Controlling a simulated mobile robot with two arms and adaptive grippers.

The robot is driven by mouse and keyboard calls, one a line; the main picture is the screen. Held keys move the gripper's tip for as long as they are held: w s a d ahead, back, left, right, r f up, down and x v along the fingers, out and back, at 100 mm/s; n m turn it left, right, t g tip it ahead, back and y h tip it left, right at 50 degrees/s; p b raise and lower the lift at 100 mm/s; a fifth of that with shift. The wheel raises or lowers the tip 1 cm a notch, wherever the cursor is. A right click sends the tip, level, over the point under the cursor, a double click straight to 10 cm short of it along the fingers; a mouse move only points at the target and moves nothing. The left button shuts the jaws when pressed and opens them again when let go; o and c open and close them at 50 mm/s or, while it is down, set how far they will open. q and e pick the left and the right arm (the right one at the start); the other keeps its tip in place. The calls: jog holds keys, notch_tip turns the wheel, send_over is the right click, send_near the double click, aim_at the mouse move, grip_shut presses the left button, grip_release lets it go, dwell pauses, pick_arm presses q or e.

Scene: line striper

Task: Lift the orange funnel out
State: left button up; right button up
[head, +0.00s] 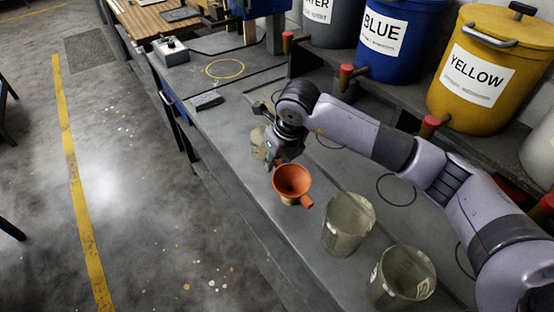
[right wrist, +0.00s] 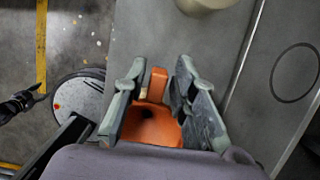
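The orange funnel (head: 292,180) is on the grey bench in the head view, wide mouth up, with a short tab toward the lower right. A tan surface shows just under it, but I cannot tell whether it sits in a can. My right gripper (head: 284,153) is just behind the funnel. In the right wrist view the funnel (right wrist: 150,128) lies between and beyond the open fingers of the right gripper (right wrist: 158,68), its tab showing between them with gaps at the sides. I cannot tell whether any finger touches it.
Two metal cans (head: 348,224) (head: 402,278) stand in front of the funnel, and another can (head: 258,142) stands behind it. Blue (head: 398,40) and yellow (head: 490,70) labelled buckets stand on the shelf at right. The bench's left edge is close to the funnel.

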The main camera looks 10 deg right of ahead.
grip_shut()
jog(key=shift+r, duration=0.2)
jog(key=shift+r+p, duration=1.2)
jog(key=shift+r, duration=1.65)
jog(key=shift+r, duration=0.15)
jog(key=shift+r, duration=0.35)
